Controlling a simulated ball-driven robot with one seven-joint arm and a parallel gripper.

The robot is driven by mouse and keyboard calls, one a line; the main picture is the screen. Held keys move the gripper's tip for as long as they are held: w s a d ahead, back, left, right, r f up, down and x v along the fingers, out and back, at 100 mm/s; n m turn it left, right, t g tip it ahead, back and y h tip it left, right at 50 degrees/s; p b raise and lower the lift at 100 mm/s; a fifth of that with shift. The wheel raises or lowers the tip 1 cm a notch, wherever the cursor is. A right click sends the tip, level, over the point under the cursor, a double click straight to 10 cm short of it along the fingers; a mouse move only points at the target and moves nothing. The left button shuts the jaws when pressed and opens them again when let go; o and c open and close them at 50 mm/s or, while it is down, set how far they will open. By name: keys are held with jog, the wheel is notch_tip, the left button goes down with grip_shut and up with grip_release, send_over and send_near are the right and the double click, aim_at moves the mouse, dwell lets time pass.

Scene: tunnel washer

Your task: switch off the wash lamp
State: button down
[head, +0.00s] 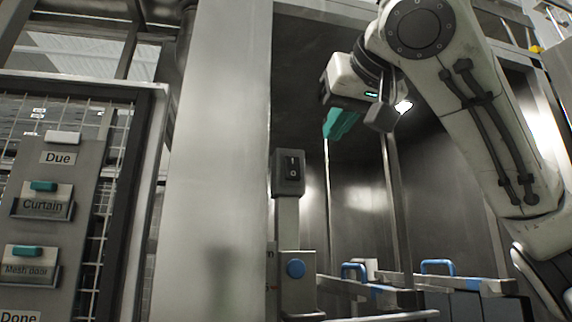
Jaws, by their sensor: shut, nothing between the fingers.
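A dark switch box (289,172) with a black rocker marked I and O stands on a metal post at the left side of the steel tunnel opening. I cannot tell which side of the rocker is pressed. A small bright white light (403,106) shows beside my wrist, partly hidden by it; I cannot tell whether it is the wash lamp. My gripper (340,123) has teal fingers, shut and empty. It hangs inside the opening, above and to the right of the switch box, apart from it.
A blue round button (295,268) sits on a box below the switch. Blue handles (437,266) and metal rails stand low inside the opening. A steel pillar (215,170) is left of the switch. A board (52,200) with Due, Curtain and Mesh door labels hangs on wire mesh.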

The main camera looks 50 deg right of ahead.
aim_at(295, 173)
jog(key=a, duration=0.2)
jog(key=shift+w+a+r+h, duration=0.15)
jog(key=shift+a+h, duration=0.2)
jog(key=shift+h, duration=0.05)
jog(key=p+x, duration=0.2)
jog(key=x, duration=0.5)
jog(key=p+x, duration=0.3)
jog(key=x, duration=0.4)
jog(key=shift+f, duration=0.25)
